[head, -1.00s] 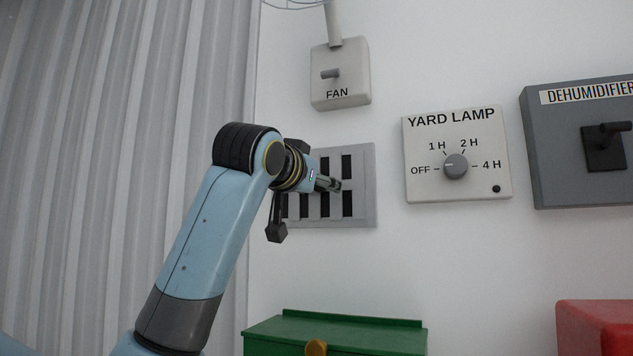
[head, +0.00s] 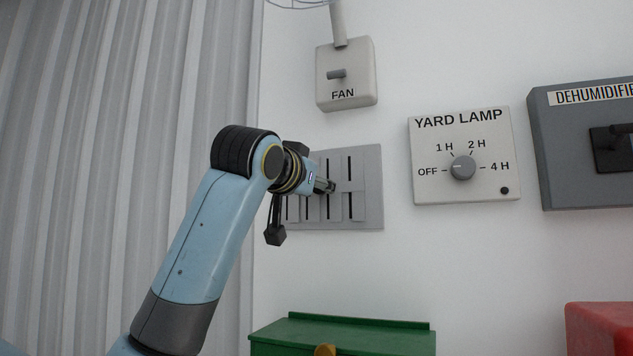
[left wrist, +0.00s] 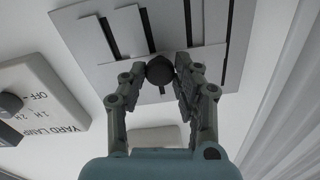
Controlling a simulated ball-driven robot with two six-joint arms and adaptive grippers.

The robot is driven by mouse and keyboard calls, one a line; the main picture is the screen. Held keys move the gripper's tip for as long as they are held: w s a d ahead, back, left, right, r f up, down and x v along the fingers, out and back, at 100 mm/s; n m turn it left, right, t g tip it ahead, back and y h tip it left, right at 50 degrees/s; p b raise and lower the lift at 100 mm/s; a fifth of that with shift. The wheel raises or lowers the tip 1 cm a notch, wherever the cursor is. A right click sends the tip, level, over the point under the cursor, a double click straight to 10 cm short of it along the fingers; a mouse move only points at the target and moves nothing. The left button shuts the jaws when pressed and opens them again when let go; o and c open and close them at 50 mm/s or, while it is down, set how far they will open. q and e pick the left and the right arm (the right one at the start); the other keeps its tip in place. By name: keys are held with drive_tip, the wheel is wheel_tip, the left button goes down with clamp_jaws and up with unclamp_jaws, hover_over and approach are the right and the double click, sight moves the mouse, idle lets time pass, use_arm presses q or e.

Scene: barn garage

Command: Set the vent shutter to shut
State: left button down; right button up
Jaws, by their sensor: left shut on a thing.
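The vent shutter (head: 370,212) is a grey louvred plate on the white wall, partly hidden behind my left gripper. Its slats cover most of the openings and leave only narrow dark slits. It also shows in the left wrist view (left wrist: 211,20). My left gripper (head: 328,187) is at the middle of the vent. In the left wrist view its fingers (left wrist: 165,80) are shut on a dark round knob (left wrist: 159,70) that stands out from the plate. My right gripper is not in view.
Right of the vent are a yard lamp dial box (head: 464,190) and a grey dehumidifier box (head: 562,180). A fan switch box (head: 345,62) is above. A green box (head: 350,334) and a red box (head: 600,328) stand below. Corrugated wall (head: 120,100) fills the left.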

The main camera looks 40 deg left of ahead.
use_arm(q)
drive_tip(key=shift+s+a+r, duration=0.1)
drive_tip(key=shift+a, duration=0.3)
drive_tip(key=c, duration=1.3)
unclamp_jaws()
drive_tip(key=o, duration=0.3)
drive_tip(key=shift+a, duration=0.5)
drive_tip(key=v, duration=0.7)
drive_tip(key=shift+s+d, duration=0.3)
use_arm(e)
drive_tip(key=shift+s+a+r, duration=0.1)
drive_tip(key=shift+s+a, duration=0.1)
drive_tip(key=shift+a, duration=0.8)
